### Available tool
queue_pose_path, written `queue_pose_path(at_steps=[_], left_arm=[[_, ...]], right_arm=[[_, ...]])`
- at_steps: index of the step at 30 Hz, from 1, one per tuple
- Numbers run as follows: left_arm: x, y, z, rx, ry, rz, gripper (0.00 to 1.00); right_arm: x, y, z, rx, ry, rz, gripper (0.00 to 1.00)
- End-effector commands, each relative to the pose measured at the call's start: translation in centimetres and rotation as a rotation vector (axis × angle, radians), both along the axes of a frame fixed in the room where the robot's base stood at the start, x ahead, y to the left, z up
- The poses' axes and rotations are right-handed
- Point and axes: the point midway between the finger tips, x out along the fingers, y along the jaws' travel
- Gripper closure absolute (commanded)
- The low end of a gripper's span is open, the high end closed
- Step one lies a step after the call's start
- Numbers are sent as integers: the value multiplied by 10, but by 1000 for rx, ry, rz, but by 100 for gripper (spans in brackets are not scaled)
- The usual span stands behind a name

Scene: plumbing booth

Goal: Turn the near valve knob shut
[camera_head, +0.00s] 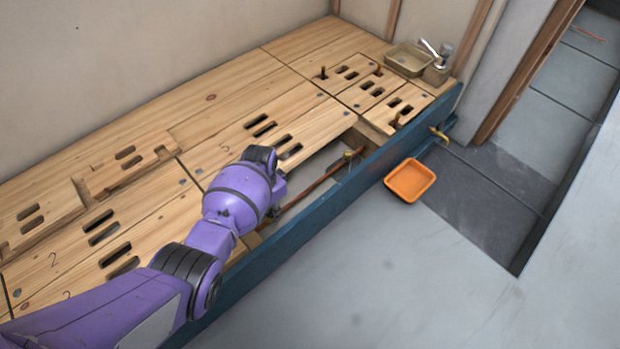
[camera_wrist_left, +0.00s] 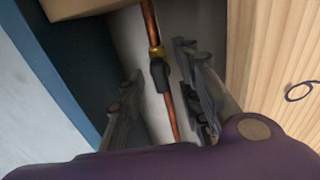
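My left gripper (camera_head: 279,190) reaches down at the open gap in the wooden floor, mostly hidden behind its own purple wrist in the head view. In the left wrist view the gripper (camera_wrist_left: 160,78) is open, with one dark finger on each side of a copper pipe (camera_wrist_left: 149,20). A valve with a brass collar (camera_wrist_left: 156,52) and a black knob (camera_wrist_left: 160,76) sits on this pipe between the fingers. Neither finger visibly touches the knob. In the head view the copper pipe (camera_head: 311,189) runs along the gap towards a brass fitting (camera_head: 348,155). My right gripper is not in view.
A blue beam (camera_head: 330,205) edges the gap on its right. Slotted wooden panels (camera_head: 225,145) cover the floor on the left. An orange tray (camera_head: 410,180) lies on the grey floor beyond the beam. A small basin (camera_head: 408,59) with a tap stands at the far end.

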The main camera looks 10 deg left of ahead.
Motion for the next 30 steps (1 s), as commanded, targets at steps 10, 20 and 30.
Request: queue_pose_path(at_steps=[10, 20, 30], left_arm=[[0, 0, 1, 0, 0, 1, 100], [-1, 1, 1, 1, 1, -20, 100], [-1, 2, 1, 2, 2, -208, 100]], right_arm=[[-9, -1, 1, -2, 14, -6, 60], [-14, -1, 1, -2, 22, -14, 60], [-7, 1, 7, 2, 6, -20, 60]])
